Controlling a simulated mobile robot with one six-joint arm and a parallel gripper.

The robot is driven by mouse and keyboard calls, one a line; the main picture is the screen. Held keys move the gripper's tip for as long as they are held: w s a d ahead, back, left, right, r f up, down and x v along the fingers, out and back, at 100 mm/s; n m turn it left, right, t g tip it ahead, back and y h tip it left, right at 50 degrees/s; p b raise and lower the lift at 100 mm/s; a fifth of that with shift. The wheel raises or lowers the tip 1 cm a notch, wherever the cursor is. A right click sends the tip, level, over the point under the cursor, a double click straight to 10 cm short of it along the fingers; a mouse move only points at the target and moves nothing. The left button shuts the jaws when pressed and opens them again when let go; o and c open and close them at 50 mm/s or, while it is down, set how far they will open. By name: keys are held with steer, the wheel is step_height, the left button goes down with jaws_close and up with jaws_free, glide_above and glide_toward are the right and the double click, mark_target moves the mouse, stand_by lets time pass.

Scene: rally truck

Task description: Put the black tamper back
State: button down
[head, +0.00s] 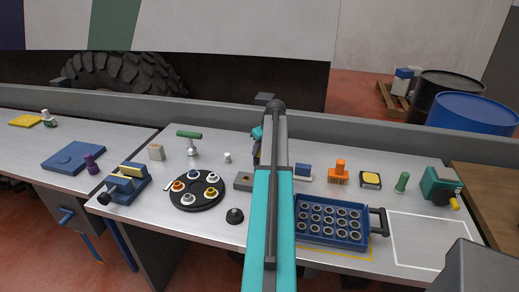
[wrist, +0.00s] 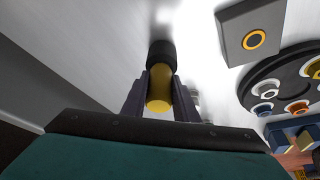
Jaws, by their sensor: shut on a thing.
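My gripper (wrist: 161,86) is shut on the black tamper (wrist: 161,53), with its fingers on either side of a yellow part (wrist: 159,90). The black end points away from the palm, over a pale grey surface. Whether it touches that surface I cannot tell. In the head view my arm hides most of the gripper and the tamper. A grey block (wrist: 240,38) with a yellow-ringed hole lies to the right of the tamper in the wrist view. It also shows in the head view (head: 242,181), left of my arm.
A black round carousel (head: 197,205) with several ringed cups stands left of my arm. A small black cone (head: 234,216) is near the front edge. A blue crate (head: 333,237) of several cups lies right of my arm. White-outlined bare space (head: 432,240) lies further right.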

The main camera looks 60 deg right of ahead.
steer(key=shift+f, duration=0.15)
steer(key=c, duration=1.4)
jaws_free()
steer(key=shift+b+v, duration=1)
steer(key=shift+v, duration=0.75)
steer(key=b+v, duration=0.2)
steer(key=v, duration=0.8)
